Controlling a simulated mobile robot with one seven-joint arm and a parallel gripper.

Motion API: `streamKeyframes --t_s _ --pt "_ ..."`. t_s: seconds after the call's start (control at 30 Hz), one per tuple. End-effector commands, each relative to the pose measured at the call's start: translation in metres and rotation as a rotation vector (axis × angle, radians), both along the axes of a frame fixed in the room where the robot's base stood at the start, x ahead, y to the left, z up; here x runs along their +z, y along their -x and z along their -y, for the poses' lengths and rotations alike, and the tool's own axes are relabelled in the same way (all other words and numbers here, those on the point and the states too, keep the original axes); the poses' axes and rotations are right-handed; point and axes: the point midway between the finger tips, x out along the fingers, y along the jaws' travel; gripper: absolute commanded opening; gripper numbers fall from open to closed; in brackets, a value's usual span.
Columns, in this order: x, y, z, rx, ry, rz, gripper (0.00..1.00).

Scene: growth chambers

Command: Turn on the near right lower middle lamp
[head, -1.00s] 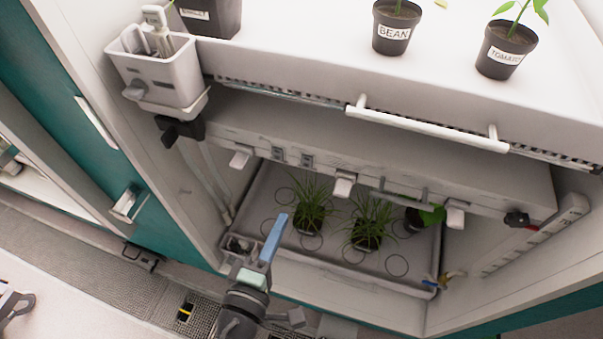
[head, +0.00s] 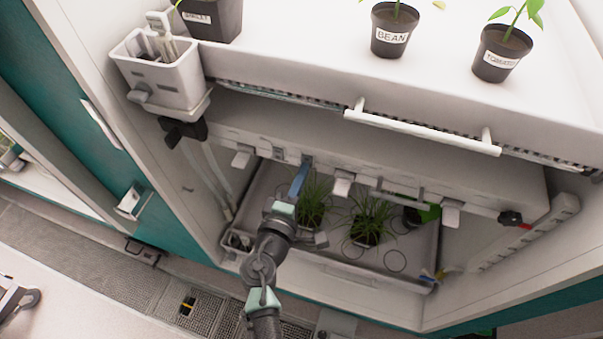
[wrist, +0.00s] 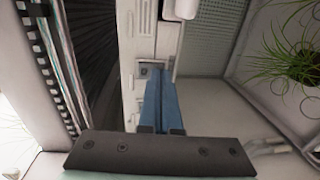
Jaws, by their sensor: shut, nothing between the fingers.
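The lamp housing (head: 400,172) is a pale bar along the front under the upper shelf. It carries white tabs, one of them in the middle (head: 343,186), and small grey switches, one to the left (head: 278,152). My gripper (head: 303,166) has long blue fingers, closed together and empty, pointing up at the housing's front. Its tips are at the small grey switch right of that one. In the wrist view, the fingers (wrist: 163,100) end at a small grey switch (wrist: 150,69); I cannot tell whether they touch it. The tips partly cover the switch. No lamp glow is evident.
Grassy plants (head: 368,222) stand in a tray (head: 330,258) below the housing. A white rail handle (head: 420,133) juts out above. A grey holder (head: 160,75) hangs at the left, with a black knob (head: 183,132) under it. Labelled pots, including BEAN (head: 392,30), stand on top.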

Motion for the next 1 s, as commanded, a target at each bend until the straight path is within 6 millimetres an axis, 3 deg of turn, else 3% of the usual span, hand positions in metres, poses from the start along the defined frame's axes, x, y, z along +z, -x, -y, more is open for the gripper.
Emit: streamKeyframes --t_s 0.6,1.0 --pt "-0.011 -0.008 0.002 0.002 0.024 0.078 0.00" --pt "-0.002 -0.011 0.004 0.000 0.028 0.097 0.00"
